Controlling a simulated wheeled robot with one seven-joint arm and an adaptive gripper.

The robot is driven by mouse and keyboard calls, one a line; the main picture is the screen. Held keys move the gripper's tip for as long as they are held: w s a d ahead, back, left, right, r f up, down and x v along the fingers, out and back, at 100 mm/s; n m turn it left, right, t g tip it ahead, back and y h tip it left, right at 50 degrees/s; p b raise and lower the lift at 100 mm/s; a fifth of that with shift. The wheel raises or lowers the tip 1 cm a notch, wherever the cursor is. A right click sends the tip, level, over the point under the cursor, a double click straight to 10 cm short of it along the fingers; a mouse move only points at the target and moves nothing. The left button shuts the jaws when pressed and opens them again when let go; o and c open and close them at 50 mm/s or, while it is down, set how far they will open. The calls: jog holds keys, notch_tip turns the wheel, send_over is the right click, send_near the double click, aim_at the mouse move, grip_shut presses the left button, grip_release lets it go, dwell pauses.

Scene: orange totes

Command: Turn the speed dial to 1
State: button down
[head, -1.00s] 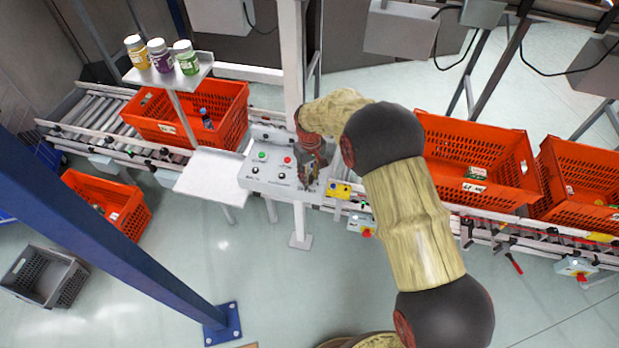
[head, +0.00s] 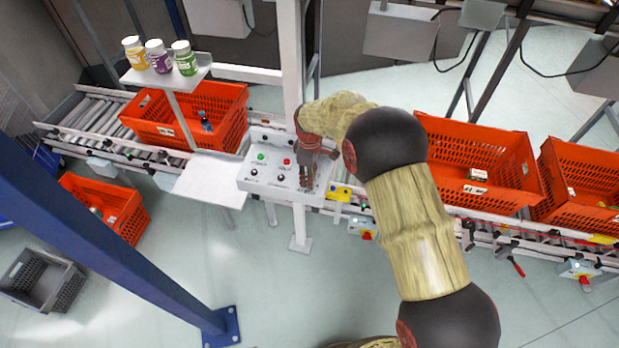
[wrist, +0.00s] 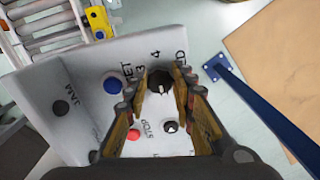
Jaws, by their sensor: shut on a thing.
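The black speed dial (wrist: 158,80) sits on the grey-white control panel (wrist: 52,82). The digits 3 and 4 and part of the dial's lettering show beside it; the rest of its scale is hidden. My gripper (wrist: 158,90) has its fingers on either side of the dial, shut on it. I cannot tell exactly which number the dial points to. In the head view the gripper (head: 306,181) points down at the right part of the panel (head: 254,187), and the dial is hidden there.
Close to the fingers are a blue button (wrist: 113,83), a red stop button (wrist: 133,134) and a small black knob (wrist: 170,127). A yellow box (head: 340,193) stands just right of the panel. Orange totes (head: 475,155) sit on the conveyor. A blue post (head: 110,235) crosses the left front.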

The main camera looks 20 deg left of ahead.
dwell(0.4)
jog(key=c, duration=1.5)
grip_release()
notch_tip(320, 180, up, 12)
